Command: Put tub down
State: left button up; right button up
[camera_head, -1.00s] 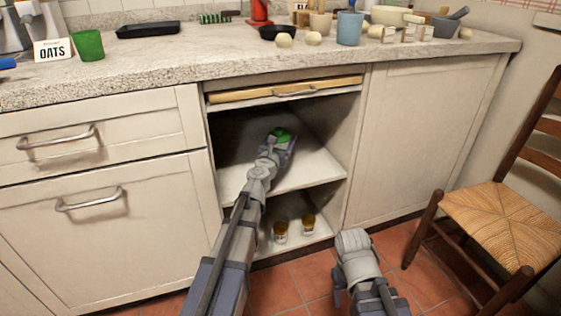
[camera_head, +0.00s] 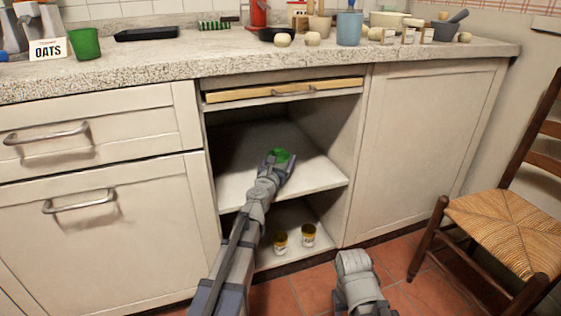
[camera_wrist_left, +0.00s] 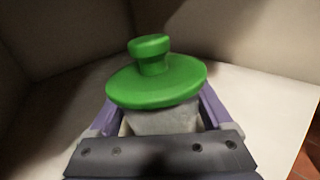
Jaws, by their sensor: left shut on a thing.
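The tub has a green knobbed lid (camera_wrist_left: 155,80) and a greyish body (camera_wrist_left: 162,120) in the left wrist view. In the head view its green lid (camera_head: 281,155) shows just past my left gripper (camera_head: 279,162), over the upper shelf (camera_head: 240,175) of the open cabinet. My left gripper, also in the left wrist view (camera_wrist_left: 160,112), is shut on the tub's body, below the lid. The tub looks upright. Its base is hidden, so I cannot tell whether it touches the shelf. My right arm (camera_head: 357,280) shows low in the head view; its fingertips are not visible.
A wooden board (camera_head: 285,90) with a handle lies across the cabinet top. The upper shelf around the tub is bare. A chair (camera_head: 510,225) stands at the right. The counter (camera_head: 150,62) above holds several items.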

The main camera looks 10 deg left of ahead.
pick_arm(q)
jog(key=shift+f, duration=0.2)
jog(key=o, duration=1.2)
jog(key=shift+r, duration=0.1)
jog(key=shift+r, duration=0.15)
jog(key=shift+s, duration=0.15)
jog(key=s, duration=1.1)
jog(key=shift+s+a, duration=0.2)
jog(key=shift+s, duration=0.15)
